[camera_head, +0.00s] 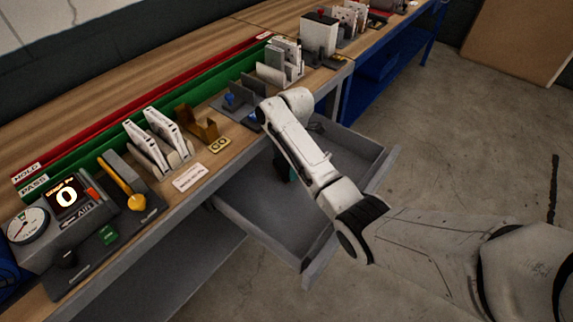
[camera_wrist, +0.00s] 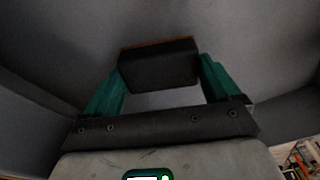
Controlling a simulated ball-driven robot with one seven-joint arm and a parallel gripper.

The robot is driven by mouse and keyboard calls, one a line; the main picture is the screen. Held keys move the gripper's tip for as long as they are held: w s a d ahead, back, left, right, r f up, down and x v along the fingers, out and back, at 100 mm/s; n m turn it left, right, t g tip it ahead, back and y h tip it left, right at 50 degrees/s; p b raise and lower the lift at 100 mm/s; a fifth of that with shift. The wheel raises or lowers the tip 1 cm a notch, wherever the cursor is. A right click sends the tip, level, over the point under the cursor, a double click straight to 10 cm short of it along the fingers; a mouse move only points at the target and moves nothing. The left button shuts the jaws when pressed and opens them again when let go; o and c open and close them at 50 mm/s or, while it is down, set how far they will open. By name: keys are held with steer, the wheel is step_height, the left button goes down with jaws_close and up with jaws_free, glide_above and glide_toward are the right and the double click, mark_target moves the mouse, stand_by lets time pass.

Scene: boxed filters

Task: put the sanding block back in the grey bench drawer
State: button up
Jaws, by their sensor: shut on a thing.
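The grey bench drawer (camera_head: 252,207) is pulled out below the bench top. My gripper (camera_wrist: 160,78) has two teal fingers, shut on the sanding block (camera_wrist: 157,68), a dark block with a thin orange-brown edge. Grey drawer surfaces surround it in the wrist view. In the head view my arm reaches over the drawer and its front. A little of my gripper (camera_head: 292,175) shows inside the drawer outline, mostly behind my forearm. I cannot make out the block there, nor tell whether it touches the drawer floor.
The wooden bench top (camera_head: 185,75) carries a green strip (camera_head: 95,150), a red strip (camera_head: 140,102), white filters in holders (camera_head: 160,132), a brown bracket (camera_head: 197,122) and a gauge panel (camera_head: 28,225). The visible drawer floor looks clear. Open concrete floor (camera_head: 450,130) lies to the right.

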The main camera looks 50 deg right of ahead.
steer(key=shift+f, duration=0.7)
steer(key=shift+f, duration=0.15)
steer(key=o, duration=0.9)
steer(key=r, duration=0.4)
steer(key=d+r+p, duration=0.1)
steer(key=r, duration=0.7)
steer(key=shift+s+d+r, duration=0.15)
steer(key=shift+s+d, duration=0.05)
steer(key=shift+s, duration=0.05)
